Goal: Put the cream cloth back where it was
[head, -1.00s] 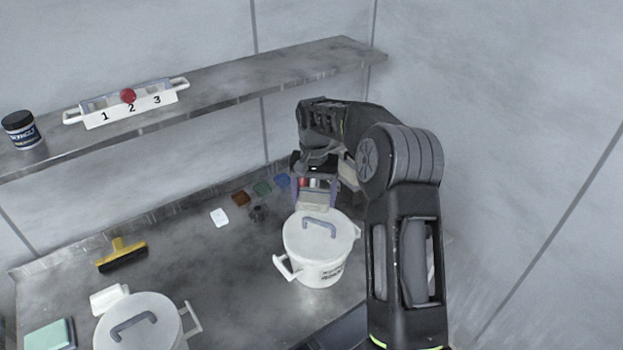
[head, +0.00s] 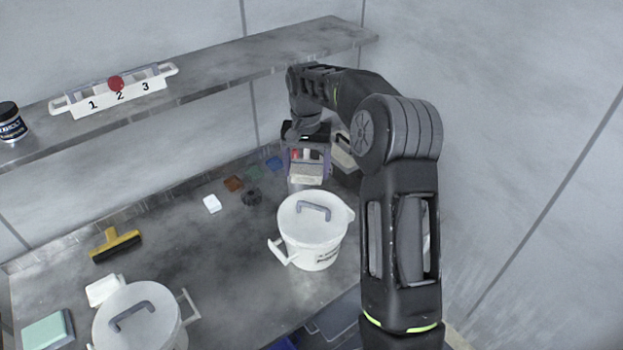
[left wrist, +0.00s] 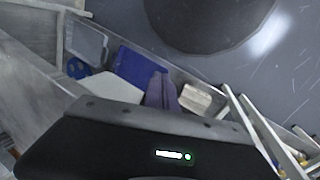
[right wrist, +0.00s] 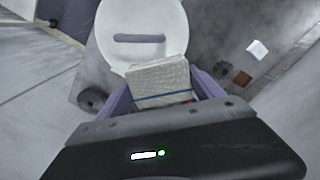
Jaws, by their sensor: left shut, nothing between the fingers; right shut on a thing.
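The cream cloth (right wrist: 158,80) is a folded pad with a blue stripe. It is held between the purple fingers of my right gripper (head: 306,166). In the head view the cloth (head: 306,180) hangs just behind a white lidded pot (head: 312,235), in the air as far as I can tell. A row of small squares lies along the back of the bench: white (head: 212,203), brown (head: 233,183), green (head: 253,173) and blue (head: 274,163). My left gripper (left wrist: 161,90) shows only in the left wrist view, with its purple fingers together and empty.
A second lidded pot (head: 140,322) stands front left, near a green-topped pad (head: 48,330) and a yellow squeegee (head: 116,244). A small dark knob (head: 251,197) sits near the squares. The shelf (head: 220,75) carries a numbered rack (head: 118,98) and a jar (head: 10,122).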

